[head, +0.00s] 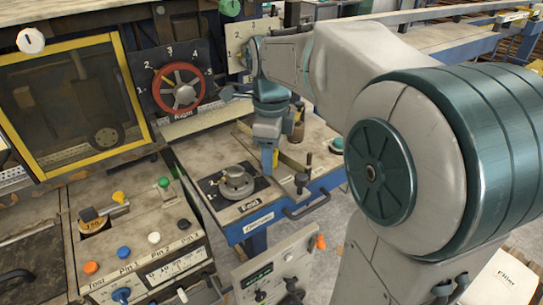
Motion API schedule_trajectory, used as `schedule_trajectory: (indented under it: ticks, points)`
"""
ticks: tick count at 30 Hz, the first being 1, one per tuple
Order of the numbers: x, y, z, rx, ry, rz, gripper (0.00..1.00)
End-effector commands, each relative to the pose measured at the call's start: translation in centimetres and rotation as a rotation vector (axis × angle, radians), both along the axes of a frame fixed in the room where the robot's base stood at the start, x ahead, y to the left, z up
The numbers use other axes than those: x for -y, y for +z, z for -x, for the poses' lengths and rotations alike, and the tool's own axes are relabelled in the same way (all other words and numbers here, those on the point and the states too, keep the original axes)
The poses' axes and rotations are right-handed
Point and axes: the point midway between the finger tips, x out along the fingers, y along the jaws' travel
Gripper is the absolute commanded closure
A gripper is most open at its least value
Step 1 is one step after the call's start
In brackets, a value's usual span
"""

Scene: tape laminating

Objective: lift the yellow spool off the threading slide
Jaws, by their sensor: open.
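I cannot clearly pick out a yellow spool in the head view. A tan-brown upright piece (298,131) stands partly hidden behind my arm; I cannot tell whether it is the spool. My gripper (268,170) points down over the right-hand bench, in front of a slanting tan bar (288,163) with a dark-knobbed post (302,182) at its near end. I cannot tell whether this bar is the threading slide. My gripper is open, and nothing shows between its fingers. Its fingers overlap each other in this view.
A round metal fixture (236,182) sits on a dark plate left of my gripper. A red handwheel (178,89) and a yellow-framed window (62,106) stand behind. A button console (139,248) is at front left, a control box (277,272) at front centre.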

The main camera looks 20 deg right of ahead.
Motion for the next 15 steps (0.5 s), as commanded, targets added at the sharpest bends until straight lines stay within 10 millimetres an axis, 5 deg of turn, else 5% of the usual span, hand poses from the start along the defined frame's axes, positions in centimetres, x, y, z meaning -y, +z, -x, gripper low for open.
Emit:
schedule_trajectory:
  ticks: [7, 12, 15]
  points:
    - [-0.01, -0.12, -0.03, 0.001, 0.000, 0.000, 0.49]
    - [-0.02, -0.10, -0.02, 0.001, 0.001, 0.000, 0.94]
    - [-0.02, -0.09, -0.02, 0.001, 0.001, 0.000, 0.94]
